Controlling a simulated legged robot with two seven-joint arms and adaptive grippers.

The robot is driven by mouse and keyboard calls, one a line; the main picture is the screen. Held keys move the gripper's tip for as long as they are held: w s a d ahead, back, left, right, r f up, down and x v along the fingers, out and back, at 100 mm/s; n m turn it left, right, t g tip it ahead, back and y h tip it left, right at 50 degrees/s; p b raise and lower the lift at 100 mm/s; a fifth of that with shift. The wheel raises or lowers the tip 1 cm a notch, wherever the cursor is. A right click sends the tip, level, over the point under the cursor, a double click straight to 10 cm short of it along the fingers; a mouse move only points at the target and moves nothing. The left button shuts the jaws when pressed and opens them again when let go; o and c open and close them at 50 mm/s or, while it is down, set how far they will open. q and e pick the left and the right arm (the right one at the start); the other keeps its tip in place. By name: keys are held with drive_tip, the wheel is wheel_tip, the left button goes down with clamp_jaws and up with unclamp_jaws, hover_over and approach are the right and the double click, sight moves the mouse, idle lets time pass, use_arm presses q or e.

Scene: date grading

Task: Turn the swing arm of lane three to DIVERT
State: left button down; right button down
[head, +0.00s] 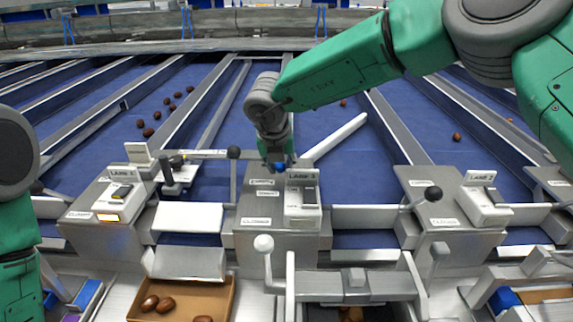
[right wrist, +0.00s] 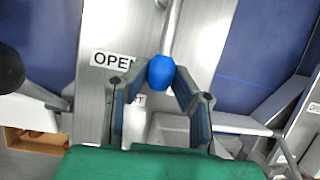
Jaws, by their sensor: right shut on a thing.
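My right gripper (head: 277,163) is over the middle console (head: 262,240), whose lane plate (head: 302,175) is too small to read surely. It is shut on a blue ball knob (right wrist: 161,72). In the right wrist view the knob sits between the two fingers at the end of a thin metal rod (right wrist: 171,28). A label reading OPEN (right wrist: 112,60) shows beside the fingers, and another label is partly hidden. A pale bar (head: 337,136) slants across the blue lane behind this console, up and to the right. My left gripper is out of view.
Similar consoles stand left (head: 105,215) and right (head: 455,225). Black-knobbed levers (head: 233,153) (head: 433,193) stick up near the gripper's sides. Dates (head: 148,132) lie on the left lane; a cardboard box (head: 220,300) holds several.

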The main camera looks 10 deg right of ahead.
drive_tip(key=shift+w+a+r+m, duration=0.25)
drive_tip(key=shift+a+r+m, duration=0.05)
drive_tip(key=shift+d, duration=0.1)
drive_tip(key=c, duration=1.4)
unclamp_jaws()
drive_tip(key=shift+o, duration=0.2)
drive_tip(key=shift+f, duration=0.1)
drive_tip(key=shift+a, duration=0.2)
drive_tip(key=v, duration=1.1)
drive_tip(key=shift+a+r, duration=0.25)
drive_tip(key=shift+r, duration=0.1)
drive_tip(key=shift+s, duration=0.15)
